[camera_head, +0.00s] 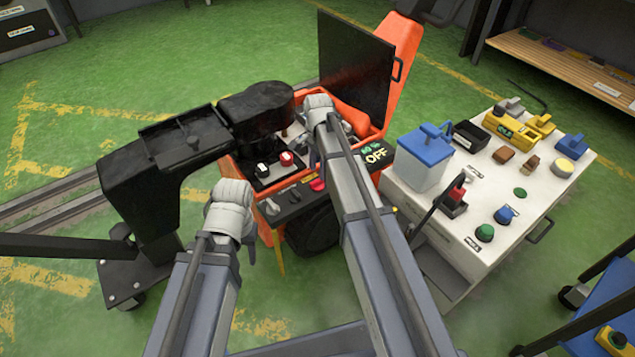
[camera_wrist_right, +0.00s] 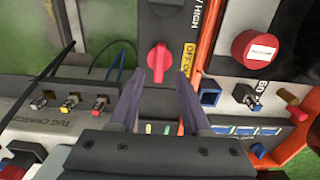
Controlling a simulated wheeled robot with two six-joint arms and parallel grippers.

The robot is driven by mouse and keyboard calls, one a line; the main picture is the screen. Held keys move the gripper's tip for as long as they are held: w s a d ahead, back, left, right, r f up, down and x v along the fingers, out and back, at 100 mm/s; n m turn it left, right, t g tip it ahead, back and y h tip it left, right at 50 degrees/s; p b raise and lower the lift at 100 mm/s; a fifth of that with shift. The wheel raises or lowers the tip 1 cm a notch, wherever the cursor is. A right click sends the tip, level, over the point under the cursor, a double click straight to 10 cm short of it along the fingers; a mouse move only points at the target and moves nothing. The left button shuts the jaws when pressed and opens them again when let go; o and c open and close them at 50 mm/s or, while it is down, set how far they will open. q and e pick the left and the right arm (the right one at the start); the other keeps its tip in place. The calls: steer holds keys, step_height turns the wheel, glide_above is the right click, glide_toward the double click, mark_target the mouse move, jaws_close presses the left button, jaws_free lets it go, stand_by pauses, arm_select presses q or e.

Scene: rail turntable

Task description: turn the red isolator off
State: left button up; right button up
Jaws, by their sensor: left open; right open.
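The red isolator is a red rotary knob (camera_wrist_right: 158,58) on a dark panel in the right wrist view, its grip bar roughly vertical in the picture. A yellow OFF/ON label (camera_wrist_right: 188,60) is beside it. My right gripper (camera_wrist_right: 160,78) is open, its two fingertips on either side of the knob's lower end; I cannot tell whether they touch it. In the head view my right gripper (camera_head: 314,150) reaches over the orange machine (camera_head: 385,75), and a small red knob (camera_head: 317,185) shows on its front. My left gripper (camera_head: 248,243) is open and empty, left of the machine's front.
A red mushroom button (camera_wrist_right: 258,48) and a small toggle (camera_wrist_right: 247,97) are near the knob. A charger panel (camera_wrist_right: 75,108) with coloured connectors is at left. A black stand (camera_head: 150,190) is left of the machine; a white cart (camera_head: 470,205) with a blue-lidded tub is right.

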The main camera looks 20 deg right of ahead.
mark_target(318, 180)
step_height(318, 180, down, 4)
steer(key=b, duration=0.3)
steer(key=shift+f, duration=0.25)
jaws_close()
stand_by(0.3)
